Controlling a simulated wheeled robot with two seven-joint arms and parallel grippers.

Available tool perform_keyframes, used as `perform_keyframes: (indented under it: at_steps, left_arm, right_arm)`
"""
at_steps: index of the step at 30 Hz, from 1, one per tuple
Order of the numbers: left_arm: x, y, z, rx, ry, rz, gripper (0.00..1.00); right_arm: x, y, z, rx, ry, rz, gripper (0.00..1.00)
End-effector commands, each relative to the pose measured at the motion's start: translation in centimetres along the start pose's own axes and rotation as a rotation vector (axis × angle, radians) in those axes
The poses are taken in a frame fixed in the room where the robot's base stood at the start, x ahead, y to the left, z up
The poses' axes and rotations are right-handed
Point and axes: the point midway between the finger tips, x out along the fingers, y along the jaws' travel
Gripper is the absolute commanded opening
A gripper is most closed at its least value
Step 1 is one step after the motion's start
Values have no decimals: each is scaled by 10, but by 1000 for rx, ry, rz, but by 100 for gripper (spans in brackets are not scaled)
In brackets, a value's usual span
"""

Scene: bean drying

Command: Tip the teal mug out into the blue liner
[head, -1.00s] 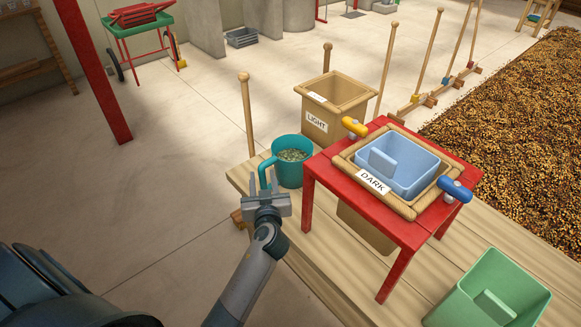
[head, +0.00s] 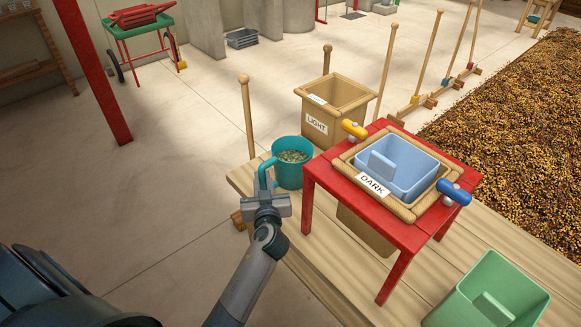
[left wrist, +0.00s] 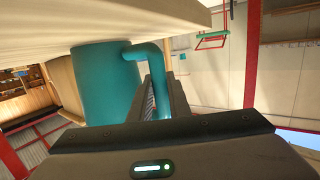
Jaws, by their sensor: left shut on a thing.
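The teal mug (head: 288,172) stands upright on the wooden platform, left of the red stand, with greenish-beige beans inside. My left gripper (head: 266,190) is shut on the mug's handle, which faces it. In the left wrist view the mug (left wrist: 105,85) and its handle (left wrist: 158,85) show, with the handle at the finger. The blue liner (head: 402,170) sits in a wooden frame labelled DARK on top of the red stand (head: 310,187). It looks empty apart from a raised inner block. My right gripper is not in view.
A wooden bin labelled LIGHT (head: 318,128) stands behind the mug. A green bin (head: 495,293) is at the front right. A wooden post (head: 247,118) rises behind the mug.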

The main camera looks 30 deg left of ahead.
Motion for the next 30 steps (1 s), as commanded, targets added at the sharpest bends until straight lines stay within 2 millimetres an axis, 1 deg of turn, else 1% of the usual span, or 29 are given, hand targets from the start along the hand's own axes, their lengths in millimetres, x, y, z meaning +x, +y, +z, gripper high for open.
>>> perform_keyframes:
  at_steps: [1,30]
  left_arm:
    - [0,1,-6,-3,4,1,0]
    - [-6,1,-43,-4,5,2,0]
  right_arm:
    - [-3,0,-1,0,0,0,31]
    - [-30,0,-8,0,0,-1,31]
